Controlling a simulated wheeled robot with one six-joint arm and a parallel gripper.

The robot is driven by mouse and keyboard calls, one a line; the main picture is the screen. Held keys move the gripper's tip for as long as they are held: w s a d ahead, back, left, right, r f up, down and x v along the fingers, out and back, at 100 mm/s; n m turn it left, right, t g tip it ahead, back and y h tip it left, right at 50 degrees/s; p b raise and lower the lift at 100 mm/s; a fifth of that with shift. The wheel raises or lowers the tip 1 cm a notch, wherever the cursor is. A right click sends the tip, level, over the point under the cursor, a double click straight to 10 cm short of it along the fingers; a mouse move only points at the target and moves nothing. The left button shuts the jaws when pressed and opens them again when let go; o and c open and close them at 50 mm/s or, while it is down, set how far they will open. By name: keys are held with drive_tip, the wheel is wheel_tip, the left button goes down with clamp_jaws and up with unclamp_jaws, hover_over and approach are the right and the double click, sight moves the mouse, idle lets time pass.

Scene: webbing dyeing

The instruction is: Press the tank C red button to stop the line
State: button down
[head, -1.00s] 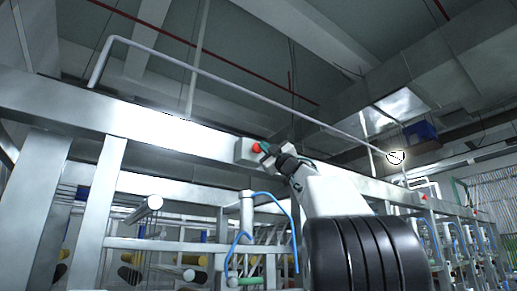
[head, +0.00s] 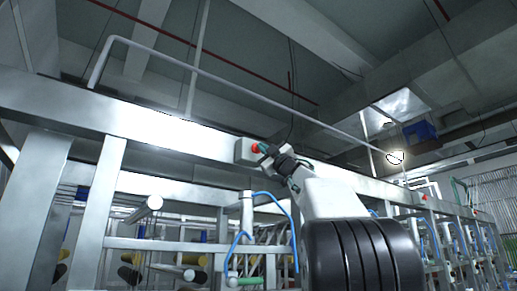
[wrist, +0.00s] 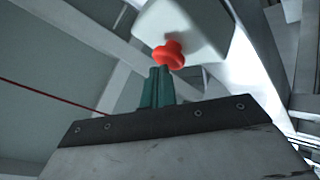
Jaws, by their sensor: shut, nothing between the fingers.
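The red button (head: 256,148) sits on a pale grey box (head: 243,152) fixed to the long metal beam. In the wrist view the red button (wrist: 168,55) stands out from the white box (wrist: 195,25), just beyond the fingertips. My gripper (head: 263,148) is shut and empty, its green fingers close together. In the wrist view the gripper tips (wrist: 160,70) point at the button and overlap its lower edge. I cannot tell whether they touch it.
The metal beam (head: 130,122) runs across the frame, with a white pipe rail (head: 240,85) above it. Below are steel posts, blue hoses (head: 237,245) and rollers (head: 150,205). Another red button (head: 425,197) shows farther right along the line.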

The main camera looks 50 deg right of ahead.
drive_tip(key=shift+w, duration=0.2)
drive_tip(key=shift+s, duration=0.1)
idle(0.4)
drive_tip(key=shift+s+a, duration=0.2)
drive_tip(key=shift+s, duration=0.65)
drive_tip(key=shift+s+a, duration=0.2)
drive_tip(key=shift+s, duration=0.65)
drive_tip(key=shift+s+a, duration=0.2)
drive_tip(key=shift+s, duration=0.6)
drive_tip(key=shift+s+a, duration=0.2)
drive_tip(key=shift+s, duration=0.65)
